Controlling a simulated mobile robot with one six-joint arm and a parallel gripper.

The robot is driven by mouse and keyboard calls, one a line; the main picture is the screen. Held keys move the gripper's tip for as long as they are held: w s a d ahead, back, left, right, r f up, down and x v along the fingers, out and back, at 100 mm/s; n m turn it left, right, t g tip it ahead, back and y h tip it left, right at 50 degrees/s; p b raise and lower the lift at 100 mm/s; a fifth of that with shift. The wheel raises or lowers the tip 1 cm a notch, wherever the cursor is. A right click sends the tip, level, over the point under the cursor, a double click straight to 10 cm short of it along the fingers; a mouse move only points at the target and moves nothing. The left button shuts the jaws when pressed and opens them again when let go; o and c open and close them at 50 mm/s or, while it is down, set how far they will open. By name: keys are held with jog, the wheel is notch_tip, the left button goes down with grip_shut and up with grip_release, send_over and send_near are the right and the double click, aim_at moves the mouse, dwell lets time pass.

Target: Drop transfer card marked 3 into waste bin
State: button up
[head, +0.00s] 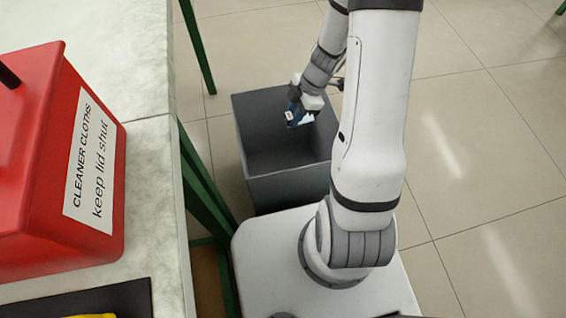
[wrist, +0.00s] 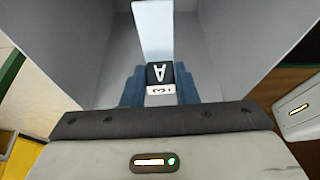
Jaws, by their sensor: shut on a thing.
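My gripper (head: 296,116) is over the open grey waste bin (head: 262,185), which stands on the floor beside the bench. In the wrist view my gripper (wrist: 160,88) has its blue fingers shut on a pale card (wrist: 153,30). The card's near end has a black patch with a white "A" and a white patch with a "3". In the head view the card (head: 307,119) is a small white shape at the fingertips. The bin's grey inner walls (wrist: 90,45) surround the card in the wrist view; I cannot tell how deep the card is.
A red box (head: 35,180) labelled "CLEANER CLOTHS keep lid shut" stands on the pale bench (head: 150,150) at left. A dark tray (head: 135,295) with something yellow is at the lower left. Green bench legs (head: 207,190) stand close to the bin. Tiled floor (head: 480,120) is clear at right.

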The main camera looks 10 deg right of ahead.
jog(key=o, duration=0.9)
jog(key=p+v, duration=0.3)
jog(key=v, duration=0.5)
jog(key=shift+f, duration=0.1)
